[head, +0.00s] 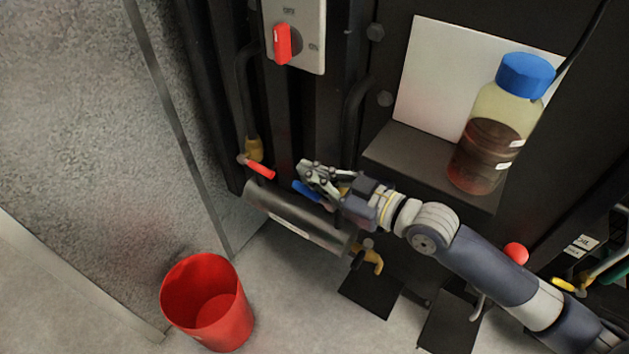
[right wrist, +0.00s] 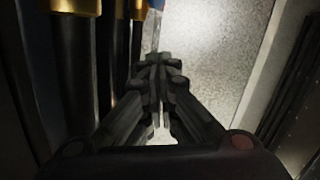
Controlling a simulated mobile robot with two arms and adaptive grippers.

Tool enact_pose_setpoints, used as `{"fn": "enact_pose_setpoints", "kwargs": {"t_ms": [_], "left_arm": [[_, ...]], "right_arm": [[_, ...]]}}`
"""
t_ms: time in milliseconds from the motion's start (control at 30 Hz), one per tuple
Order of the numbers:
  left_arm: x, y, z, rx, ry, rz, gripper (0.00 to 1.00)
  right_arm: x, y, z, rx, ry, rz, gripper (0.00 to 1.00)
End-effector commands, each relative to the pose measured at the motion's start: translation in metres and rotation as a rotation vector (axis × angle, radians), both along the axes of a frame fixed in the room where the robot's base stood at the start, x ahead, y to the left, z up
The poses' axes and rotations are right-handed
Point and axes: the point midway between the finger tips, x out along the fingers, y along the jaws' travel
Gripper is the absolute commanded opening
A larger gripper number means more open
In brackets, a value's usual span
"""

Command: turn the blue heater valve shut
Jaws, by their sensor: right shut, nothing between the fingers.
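The blue heater valve handle (head: 307,191) sits just above the dark cylindrical heater (head: 325,231), partly hidden by my right gripper (head: 304,171). The gripper is shut and empty, with its fingertips close to the handle. I cannot tell from the head view whether they touch it. In the right wrist view the closed fingers (right wrist: 159,62) point up the picture, and a small bit of blue (right wrist: 156,4) shows at the top edge beyond them. My left gripper is not in view.
A red-handled valve (head: 260,169) is left of the gripper. A yellow tap (head: 373,262) sits at the heater's right end. A bottle with a blue cap (head: 526,75) stands on a shelf (head: 400,150). A red bin (head: 238,315) stands on the floor. A red switch (head: 282,44) is above.

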Motion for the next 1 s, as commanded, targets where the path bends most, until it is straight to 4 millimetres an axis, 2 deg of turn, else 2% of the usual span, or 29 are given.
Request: {"fn": "enact_pose_setpoints", "kwargs": {"t_ms": [33, 233, 700, 1000], "left_arm": [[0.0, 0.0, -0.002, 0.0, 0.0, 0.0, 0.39], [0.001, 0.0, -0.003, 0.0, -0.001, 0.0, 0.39], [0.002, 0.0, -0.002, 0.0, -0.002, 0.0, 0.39], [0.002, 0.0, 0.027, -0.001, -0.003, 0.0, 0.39]], "right_arm": [[0.002, -0.002, -0.014, -0.007, 0.008, -0.002, 0.0], [0.007, -0.003, -0.034, -0.003, 0.002, -0.001, 0.0], [0.008, -0.003, -0.039, -0.005, 0.004, -0.001, 0.0], [0.012, 0.001, -0.047, -0.099, 0.071, -0.001, 0.0]]}}
